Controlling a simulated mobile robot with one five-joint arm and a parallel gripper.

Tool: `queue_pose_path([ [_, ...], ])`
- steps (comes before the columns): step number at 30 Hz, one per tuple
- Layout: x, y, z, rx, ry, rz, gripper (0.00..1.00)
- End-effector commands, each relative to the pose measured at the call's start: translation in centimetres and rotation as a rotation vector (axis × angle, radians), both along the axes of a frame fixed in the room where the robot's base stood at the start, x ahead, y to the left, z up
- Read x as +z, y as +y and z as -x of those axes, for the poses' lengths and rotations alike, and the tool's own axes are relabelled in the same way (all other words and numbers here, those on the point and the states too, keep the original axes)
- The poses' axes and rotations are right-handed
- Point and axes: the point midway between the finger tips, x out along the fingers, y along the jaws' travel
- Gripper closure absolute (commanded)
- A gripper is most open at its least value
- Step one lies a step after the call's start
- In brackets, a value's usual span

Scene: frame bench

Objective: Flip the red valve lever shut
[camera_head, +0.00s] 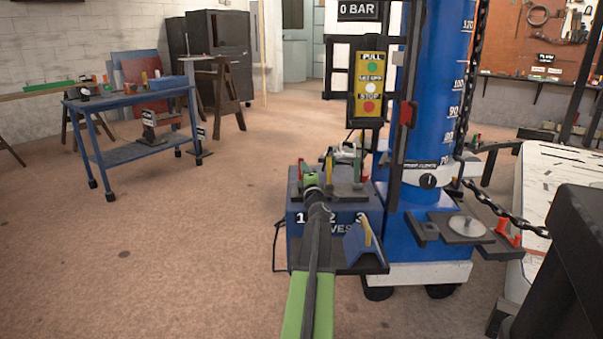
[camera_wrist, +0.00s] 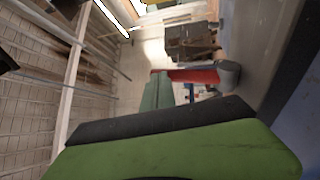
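The blue valve box (camera_head: 296,207), marked 1, 2 and 3, stands at the foot of the blue column. The red lever (camera_head: 364,166) stands roughly upright at the back right of its top. A yellow lever (camera_head: 329,163) stands to its left. My green and dark arm reaches up from the bottom, and my gripper (camera_head: 313,190) is over the left part of the box, left of the red lever and apart from it. The fingertips are not clear. The wrist view shows a red piece (camera_wrist: 194,75) with a grey round end; I cannot tell if it is the lever.
A yellow sign (camera_head: 369,83) with PULL and STOP hangs above the box. A chain (camera_head: 505,217) and a grey tray (camera_head: 455,228) are at the right. A blue cart (camera_head: 125,152) stands far left. The floor left of the box is clear.

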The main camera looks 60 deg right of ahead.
Motion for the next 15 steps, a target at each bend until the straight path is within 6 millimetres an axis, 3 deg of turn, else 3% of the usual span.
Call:
queue_pose_path([
  [15,0.4,-2.4,-1.7,0.006,-0.001,0.0,1.0],
])
